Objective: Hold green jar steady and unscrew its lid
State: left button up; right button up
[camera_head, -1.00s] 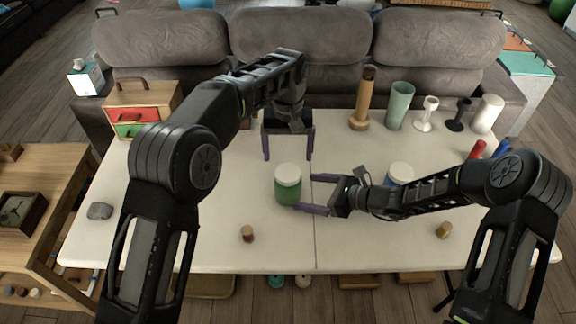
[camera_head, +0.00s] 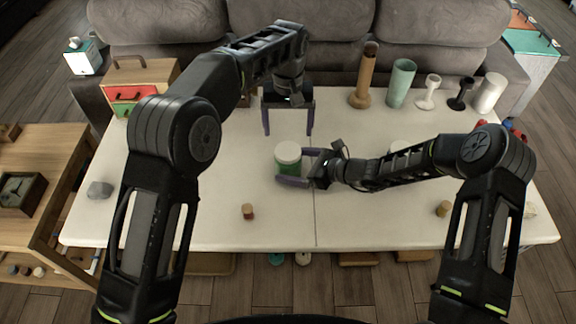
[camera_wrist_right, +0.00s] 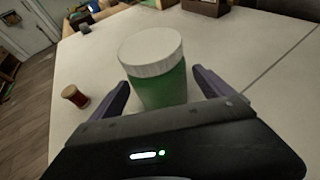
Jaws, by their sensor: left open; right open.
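The green jar (camera_head: 288,161) with its white lid (camera_head: 288,150) stands upright on the white table (camera_head: 240,235). My right gripper (camera_head: 293,166) is open at table height, with its fingers on either side of the jar. In the right wrist view the jar (camera_wrist_right: 160,88) stands between the two purple fingers (camera_wrist_right: 165,92), and the lid (camera_wrist_right: 150,50) sits on top. Small gaps seem to show beside the jar. My left gripper (camera_head: 288,132) is open and empty, pointing down above the table, just behind the jar.
A grey stone (camera_head: 99,190) is at the table's left. A small drawer box (camera_head: 140,84), a wooden vase (camera_head: 364,78) and a green cup (camera_head: 401,84) stand along the back.

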jog(key=shift+x, duration=0.95)
jog(key=shift+c, duration=0.2)
grip_shut()
